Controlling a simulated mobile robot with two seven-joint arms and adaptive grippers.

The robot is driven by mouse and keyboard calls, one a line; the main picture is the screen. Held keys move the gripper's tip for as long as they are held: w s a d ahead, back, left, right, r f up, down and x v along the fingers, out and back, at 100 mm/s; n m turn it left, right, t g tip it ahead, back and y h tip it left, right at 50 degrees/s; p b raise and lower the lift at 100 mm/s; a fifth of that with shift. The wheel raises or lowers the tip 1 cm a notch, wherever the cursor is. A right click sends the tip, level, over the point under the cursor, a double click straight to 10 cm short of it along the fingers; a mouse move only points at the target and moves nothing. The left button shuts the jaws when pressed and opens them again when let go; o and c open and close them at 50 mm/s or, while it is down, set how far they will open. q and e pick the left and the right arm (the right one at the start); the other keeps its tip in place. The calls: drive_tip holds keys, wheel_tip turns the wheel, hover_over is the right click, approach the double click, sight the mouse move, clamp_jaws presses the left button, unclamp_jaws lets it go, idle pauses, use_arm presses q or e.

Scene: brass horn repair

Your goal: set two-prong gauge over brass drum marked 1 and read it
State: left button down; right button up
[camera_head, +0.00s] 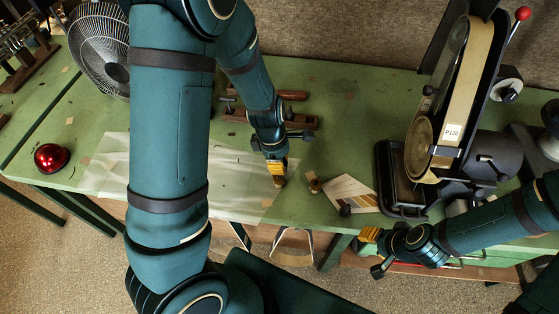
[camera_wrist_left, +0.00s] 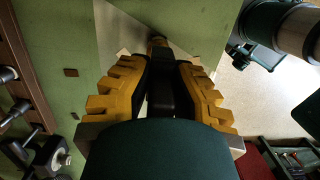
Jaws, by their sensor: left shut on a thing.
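My left gripper (camera_head: 277,168) points down over the green bench near its front edge. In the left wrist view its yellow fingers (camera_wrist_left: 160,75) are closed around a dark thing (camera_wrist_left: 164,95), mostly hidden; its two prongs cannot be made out. A small brownish end (camera_head: 279,182) shows below the fingertips in the head view.
A pale triangular board (camera_head: 349,190) with a dark knob (camera_head: 345,209) lies right of the drum. A belt sander (camera_head: 452,125) stands at the right. Wooden clamps (camera_head: 290,115) lie behind the gripper. A fan (camera_head: 100,48), red dome (camera_head: 51,157) and pale sheet (camera_head: 105,165) are left.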

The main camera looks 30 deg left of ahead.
use_arm(q)
drive_tip(key=shift+f+b, duration=0.75)
drive_tip(key=shift+f, duration=0.35)
idle(1.1)
drive_tip(key=shift+r, duration=0.15)
idle(0.6)
drive_tip(key=shift+r+p, duration=1.3)
drive_tip(key=shift+p, duration=0.15)
drive_tip(key=shift+r+p, duration=0.3)
drive_tip(key=shift+r, duration=0.8)
